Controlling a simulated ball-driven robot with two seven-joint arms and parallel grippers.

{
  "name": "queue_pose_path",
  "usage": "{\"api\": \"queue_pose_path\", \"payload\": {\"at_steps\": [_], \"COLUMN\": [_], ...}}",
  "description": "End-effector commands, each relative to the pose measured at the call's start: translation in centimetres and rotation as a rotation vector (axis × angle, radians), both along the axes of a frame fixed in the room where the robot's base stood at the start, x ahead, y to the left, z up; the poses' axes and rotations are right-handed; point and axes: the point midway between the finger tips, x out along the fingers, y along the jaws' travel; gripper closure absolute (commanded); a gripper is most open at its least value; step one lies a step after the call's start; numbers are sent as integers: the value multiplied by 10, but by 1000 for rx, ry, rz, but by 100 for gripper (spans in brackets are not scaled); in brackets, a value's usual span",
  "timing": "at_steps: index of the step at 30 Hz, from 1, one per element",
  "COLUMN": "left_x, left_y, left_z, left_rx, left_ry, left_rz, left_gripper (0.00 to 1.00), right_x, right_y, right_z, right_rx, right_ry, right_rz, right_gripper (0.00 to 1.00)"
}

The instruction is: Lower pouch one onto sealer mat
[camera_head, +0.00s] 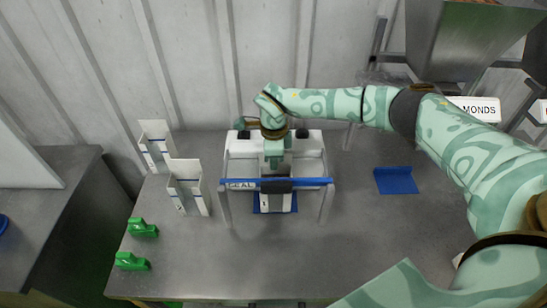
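The sealer (240,160) is a white unit with a grey frame, a "SEAL" label and a blue bar (312,183) with a black grip across its front. A blue mat (260,206) shows under the bar. A white piece (275,203), perhaps pouch one, shows over this mat, its upper part hidden by the bar. My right gripper (273,160) points down over the middle of the sealer, behind the bar. Its fingertips are too hidden to tell whether they are open or hold the white piece. My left gripper is not in view.
Two upright white holders with blue lines (155,141) (201,202) stand left of the sealer. Two green clip-like pieces (143,228) (131,262) lie at the left edge. A blue plate (397,181) lies right. A hopper (450,40) stands back right. The front table (230,260) is clear.

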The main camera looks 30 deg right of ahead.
Motion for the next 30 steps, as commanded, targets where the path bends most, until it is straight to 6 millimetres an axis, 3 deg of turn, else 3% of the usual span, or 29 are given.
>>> {"api": "queue_pose_path", "payload": {"at_steps": [11,14,30], "left_x": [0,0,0], "left_y": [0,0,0], "left_z": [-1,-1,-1], "left_rx": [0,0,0], "left_ry": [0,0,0], "left_rz": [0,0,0], "left_gripper": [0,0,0], "right_x": [0,0,2], "right_y": [0,0,-1], "right_z": [-2,-2,1], "right_rx": [0,0,-2], "right_ry": [-1,-1,-6], "right_rz": [0,0,-1], "right_gripper": [100,72,72]}}
